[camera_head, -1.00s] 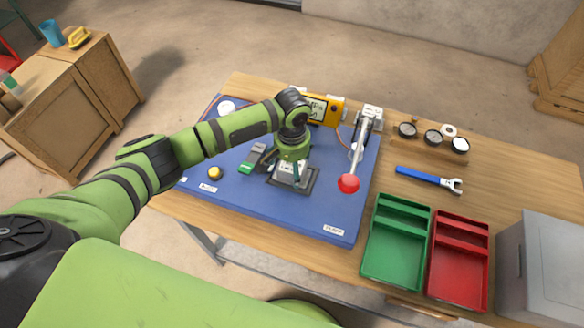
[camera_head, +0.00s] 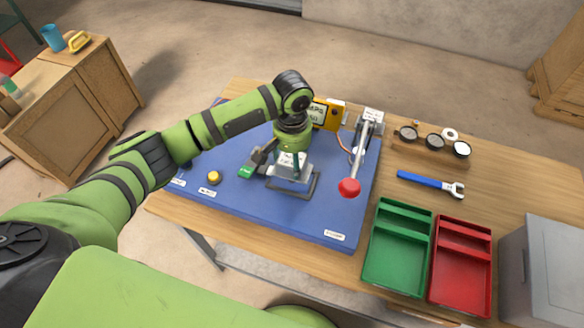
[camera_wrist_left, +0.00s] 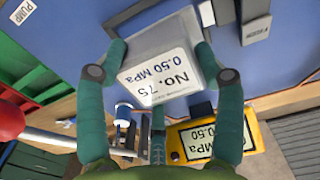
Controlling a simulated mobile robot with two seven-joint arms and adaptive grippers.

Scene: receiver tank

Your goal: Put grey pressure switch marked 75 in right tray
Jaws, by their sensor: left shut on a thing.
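The grey pressure switch (camera_wrist_left: 160,62) reads "No. 75, 0.50 MPa" in the left wrist view. My left gripper (camera_wrist_left: 162,52) is shut on it, one finger on each side. In the head view the switch (camera_head: 291,167) hangs below my left gripper (camera_head: 291,150), just above an open rectangular frame (camera_head: 305,187) on the blue board. The right tray is the red tray (camera_head: 458,278) at the table's front right, empty. My right gripper is not in view.
A green tray (camera_head: 396,255) stands left of the red one, a grey box (camera_head: 545,265) right of it. A lever with a red ball (camera_head: 349,187) rises between the switch and the trays. A yellow gauge (camera_head: 328,114) stands behind; a blue wrench (camera_head: 430,184) lies on the right.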

